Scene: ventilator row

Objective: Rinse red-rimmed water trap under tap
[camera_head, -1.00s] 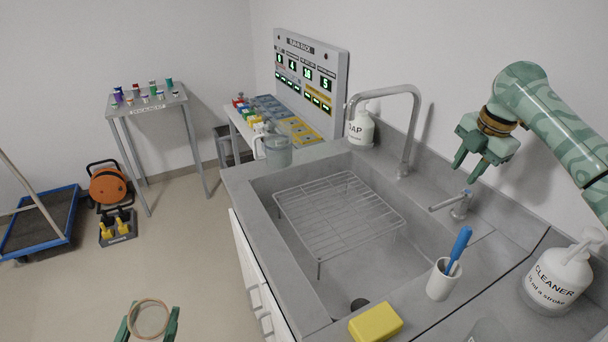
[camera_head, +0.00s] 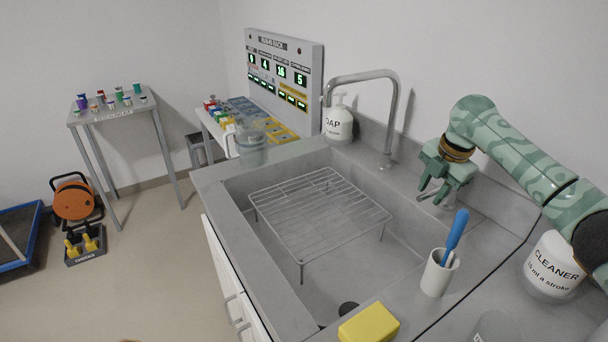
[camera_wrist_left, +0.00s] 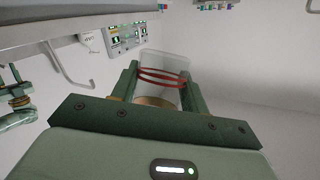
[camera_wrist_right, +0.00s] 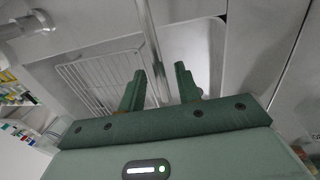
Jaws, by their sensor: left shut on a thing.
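The red-rimmed water trap (camera_wrist_left: 165,65) is a clear cup with red rings, seen in the left wrist view. My left gripper (camera_wrist_left: 160,78) is shut on it, one finger on each side. In the head view the left gripper is almost wholly below the bottom edge. The tap (camera_head: 391,110) is a tall curved grey spout at the sink's back wall, arching over the basin. My right gripper (camera_head: 431,196) is open, its fingers pointing down at the tap lever (camera_head: 448,201), which they partly hide. Its parted fingers also show in the right wrist view (camera_wrist_right: 160,75). No water is visible.
A wire rack (camera_head: 316,205) stands in the sink (camera_head: 215,190). A soap bottle (camera_head: 338,124), a cup (camera_head: 437,275) with a blue brush (camera_head: 455,232), a yellow sponge (camera_head: 369,324) and a cleaner bottle (camera_head: 553,268) stand around it.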

